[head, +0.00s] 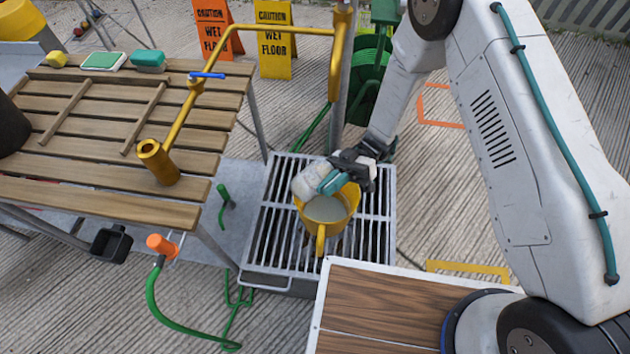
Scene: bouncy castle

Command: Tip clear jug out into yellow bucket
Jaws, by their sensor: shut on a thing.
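The clear jug (308,184) is held tilted over the yellow bucket, its mouth end toward the left. My gripper (338,178) is shut on the jug, with teal pads showing against its side. The yellow bucket (321,236) stands on a metal floor grate, its yellow handle or spout toward the front. Greyish liquid or a pale inside surface shows in the bucket; I cannot tell how full it is. The jug and my gripper hide the bucket's back left rim. I cannot see whether liquid is flowing from the jug.
The metal grate (267,225) lies under the bucket. A slatted wooden table (110,184) stands at left, with sponges and a brush on it. A yellow pipe (262,31) with a blue-handled tap rises behind. Wet floor signs (274,45) stand at the back. A green hose (160,313) lies front left.

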